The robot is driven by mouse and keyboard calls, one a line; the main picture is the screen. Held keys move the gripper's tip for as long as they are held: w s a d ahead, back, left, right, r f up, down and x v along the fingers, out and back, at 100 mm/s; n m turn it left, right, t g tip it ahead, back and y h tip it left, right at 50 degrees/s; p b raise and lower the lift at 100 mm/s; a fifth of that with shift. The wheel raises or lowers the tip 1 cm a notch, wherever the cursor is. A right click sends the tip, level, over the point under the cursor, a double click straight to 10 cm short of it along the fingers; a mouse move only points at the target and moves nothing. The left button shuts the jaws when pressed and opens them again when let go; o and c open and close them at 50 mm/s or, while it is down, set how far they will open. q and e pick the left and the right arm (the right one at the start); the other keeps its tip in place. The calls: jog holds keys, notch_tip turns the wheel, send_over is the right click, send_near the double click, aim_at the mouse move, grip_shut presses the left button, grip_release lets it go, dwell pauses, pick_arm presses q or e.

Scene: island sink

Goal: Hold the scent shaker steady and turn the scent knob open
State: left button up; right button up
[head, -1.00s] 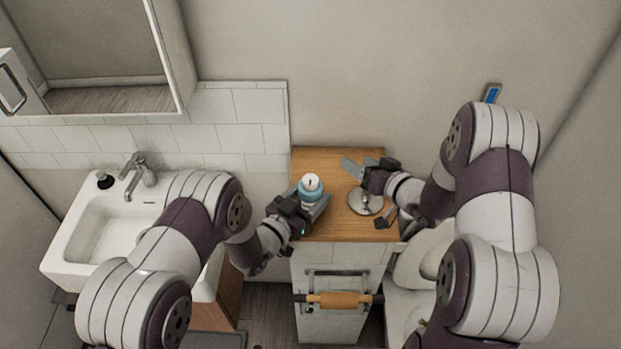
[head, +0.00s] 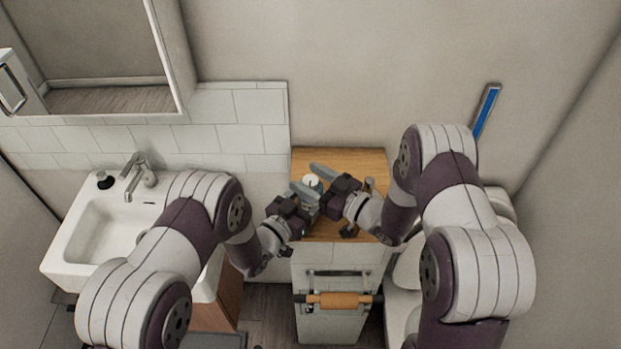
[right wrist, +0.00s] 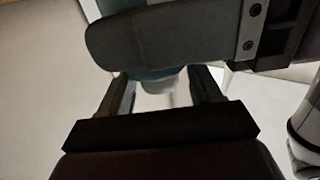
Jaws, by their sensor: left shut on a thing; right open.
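The scent shaker stands on the wooden counter (head: 368,160). Its white top, the scent knob (head: 312,181), shows in the head view between the two grippers, and its blue body is mostly hidden there. My left gripper (head: 306,194) is shut on the shaker's body from the left. My right gripper (head: 322,182) is open beside the knob, coming from the right. In the right wrist view, part of the teal body (right wrist: 152,74) and the white knob (right wrist: 160,86) show between my right gripper's fingers (right wrist: 162,92). A grey left finger crosses in front. Contact with the knob cannot be told.
A metal stand (head: 369,185) on the counter is mostly hidden behind my right arm. A sink with a tap (head: 138,177) is at the left. A cabinet with a towel bar (head: 338,299) is below the counter, and a wall stands close behind.

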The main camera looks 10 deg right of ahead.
jog(key=shift+c, duration=0.3)
jog(key=c, duration=0.9)
jog(key=shift+w+n+y, duration=0.1)
jog(key=shift+n+y, duration=0.2)
jog(key=shift+n+g+y, duration=1.05)
jog(key=shift+n+g, duration=0.2)
jog(key=shift+g, duration=0.6)
jog(key=shift+n+g+y, duration=1.05)
jog(key=shift+n+g, duration=0.2)
jog(key=shift+g, duration=0.9)
jog(key=o, duration=1)
jog(key=shift+c, duration=0.2)
